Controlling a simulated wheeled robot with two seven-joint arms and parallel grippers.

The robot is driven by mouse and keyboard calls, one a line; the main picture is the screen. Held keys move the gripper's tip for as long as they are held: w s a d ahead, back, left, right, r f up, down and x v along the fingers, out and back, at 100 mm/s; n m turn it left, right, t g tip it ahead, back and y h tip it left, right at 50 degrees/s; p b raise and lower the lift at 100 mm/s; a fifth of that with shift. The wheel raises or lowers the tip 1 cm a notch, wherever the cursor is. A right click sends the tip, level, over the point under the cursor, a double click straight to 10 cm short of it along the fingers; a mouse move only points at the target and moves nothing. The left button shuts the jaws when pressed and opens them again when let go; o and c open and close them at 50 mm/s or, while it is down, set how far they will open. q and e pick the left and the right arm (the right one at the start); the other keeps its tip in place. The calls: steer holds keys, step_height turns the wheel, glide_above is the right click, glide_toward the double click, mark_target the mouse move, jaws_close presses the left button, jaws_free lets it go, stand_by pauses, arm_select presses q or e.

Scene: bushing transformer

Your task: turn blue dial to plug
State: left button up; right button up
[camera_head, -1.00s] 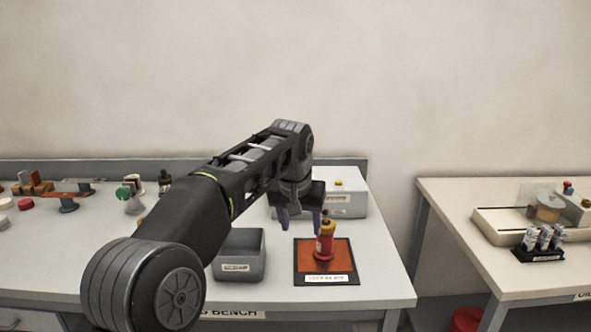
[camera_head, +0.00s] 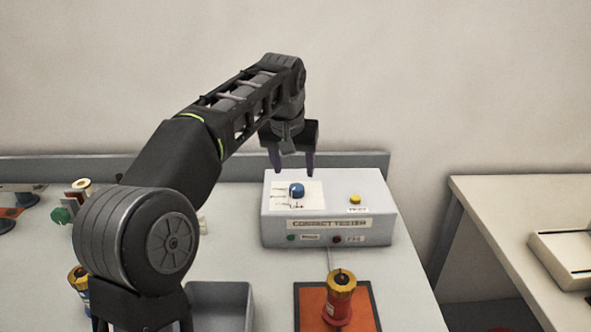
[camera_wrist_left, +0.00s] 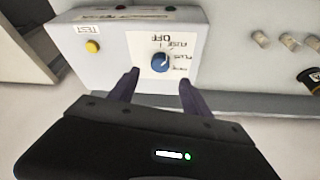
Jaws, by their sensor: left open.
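The blue dial (camera_head: 297,190) sits on a white label plate on top of the grey contact tester box (camera_head: 330,211). In the left wrist view the blue dial (camera_wrist_left: 160,63) has printed positions beside it, reading like OFF, FUSE and PLUG, with a small white mark on the knob. My left gripper (camera_head: 293,168) is open, pointing down just above and behind the dial. In the left wrist view the fingertips (camera_wrist_left: 158,78) stand apart on either side of the dial's near side, not touching it. My right gripper is not seen.
A yellow button (camera_head: 355,199) is on the tester's right top. A red and gold plug-like part (camera_head: 340,297) stands on an orange mat (camera_head: 311,297) in front, beside a grey bin (camera_head: 222,300). A second table (camera_head: 500,215) lies right, across a gap.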

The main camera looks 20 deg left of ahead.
mark_target(297, 187)
arm_select(q)
steer(key=shift+x, duration=3.85)
steer(key=shift+r, duration=0.1)
jaws_close()
